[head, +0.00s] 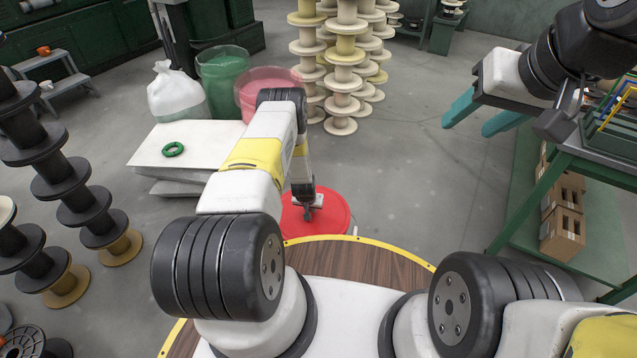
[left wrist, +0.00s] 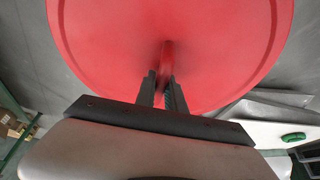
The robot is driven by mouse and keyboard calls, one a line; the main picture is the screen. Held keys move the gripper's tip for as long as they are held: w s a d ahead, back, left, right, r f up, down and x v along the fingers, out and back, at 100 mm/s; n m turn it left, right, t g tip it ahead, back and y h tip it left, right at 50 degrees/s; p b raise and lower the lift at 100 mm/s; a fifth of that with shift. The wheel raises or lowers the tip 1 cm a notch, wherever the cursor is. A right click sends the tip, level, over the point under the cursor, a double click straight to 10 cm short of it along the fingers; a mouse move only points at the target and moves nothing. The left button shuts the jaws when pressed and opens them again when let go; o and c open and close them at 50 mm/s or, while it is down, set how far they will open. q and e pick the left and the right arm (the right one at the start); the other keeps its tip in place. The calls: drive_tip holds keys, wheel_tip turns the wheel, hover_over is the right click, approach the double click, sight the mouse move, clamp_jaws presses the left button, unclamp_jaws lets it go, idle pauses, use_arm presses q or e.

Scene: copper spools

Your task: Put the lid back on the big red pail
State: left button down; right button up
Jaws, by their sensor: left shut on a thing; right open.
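The red lid (head: 331,218) is a round disc low in front of me in the head view. It fills much of the left wrist view (left wrist: 110,40), with an upright red handle (left wrist: 167,58) at its middle. My left gripper (head: 308,212) is shut on this handle; its two fingers also show in the left wrist view (left wrist: 163,88). I cannot tell whether the lid touches the floor. The big red pail (head: 262,82) stands further back, beside a green pail, its front partly hidden by my left arm. My right gripper (head: 484,118) is open and empty at the right.
A green pail (head: 222,72) and a white sack (head: 176,92) stand left of the red pail. A pale slab stack (head: 190,148) carries a green ring (head: 173,149). Spool stacks stand behind and at left. A green bench (head: 560,165) is at right. The middle floor is clear.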

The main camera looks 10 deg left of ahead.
use_arm(q)
wheel_tip(320, 180, down, 7)
idle(0.8)
drive_tip(key=shift+s+a+f, duration=0.1)
drive_tip(key=shift+s+f, duration=0.05)
idle(2.0)
drive_tip(key=c, duration=0.9)
unclamp_jaws()
drive_tip(key=shift+o, duration=0.2)
drive_tip(key=shift+r, duration=3.5)
clamp_jaws()
